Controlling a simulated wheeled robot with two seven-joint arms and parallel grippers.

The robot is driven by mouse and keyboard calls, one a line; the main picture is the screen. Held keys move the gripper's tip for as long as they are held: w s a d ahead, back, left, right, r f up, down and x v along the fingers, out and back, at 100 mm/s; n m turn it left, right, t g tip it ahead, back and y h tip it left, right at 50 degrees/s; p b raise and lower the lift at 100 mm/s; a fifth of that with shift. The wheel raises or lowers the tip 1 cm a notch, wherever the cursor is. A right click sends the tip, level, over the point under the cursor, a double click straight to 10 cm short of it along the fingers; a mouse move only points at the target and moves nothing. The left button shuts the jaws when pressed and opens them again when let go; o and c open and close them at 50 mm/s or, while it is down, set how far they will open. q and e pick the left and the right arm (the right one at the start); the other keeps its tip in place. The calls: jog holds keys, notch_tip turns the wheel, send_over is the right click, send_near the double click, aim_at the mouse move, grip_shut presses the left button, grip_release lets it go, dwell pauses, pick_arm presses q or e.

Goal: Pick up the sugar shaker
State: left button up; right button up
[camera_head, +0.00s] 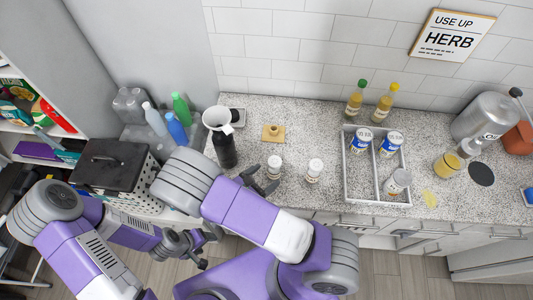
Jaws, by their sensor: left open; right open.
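Two small pale jars with white caps stand upright on the speckled counter: a left jar (274,164) and a right jar (314,169). Either could be the sugar shaker; their labels are too small to read. My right gripper (262,181) is open at the counter's front edge, just left of and in front of the left jar. Its fingers are close to that jar, and I cannot tell whether they touch it. My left gripper (190,245) is open and empty, low in front of the counter, far from both jars.
A grey divided tray (374,180) with several containers stands right of the jars. A lidded basket (110,165) is further left.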

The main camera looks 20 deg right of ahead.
aim_at(271, 172)
jog(key=shift+w+d+f, duration=0.2)
jog(key=shift+w+d, duration=0.15)
jog(key=shift+w, duration=0.15)
jog(key=shift+w+d+f, duration=0.2)
jog(key=shift+w+d, duration=0.15)
jog(key=shift+w, duration=0.15)
jog(key=d, duration=0.3)
jog(key=shift+s+f+p, duration=0.1)
jog(key=shift+s+p, duration=0.1)
jog(key=shift+p, duration=0.15)
jog(key=x, duration=0.3)
jog(key=shift+w+f, duration=0.1)
jog(key=shift+w, duration=0.15)
pick_arm(q)
jog(key=shift+w+r, duration=0.25)
jog(key=shift+r, duration=0.15)
pick_arm(e)
jog(key=shift+c, duration=0.2)
jog(key=c, duration=1.1)
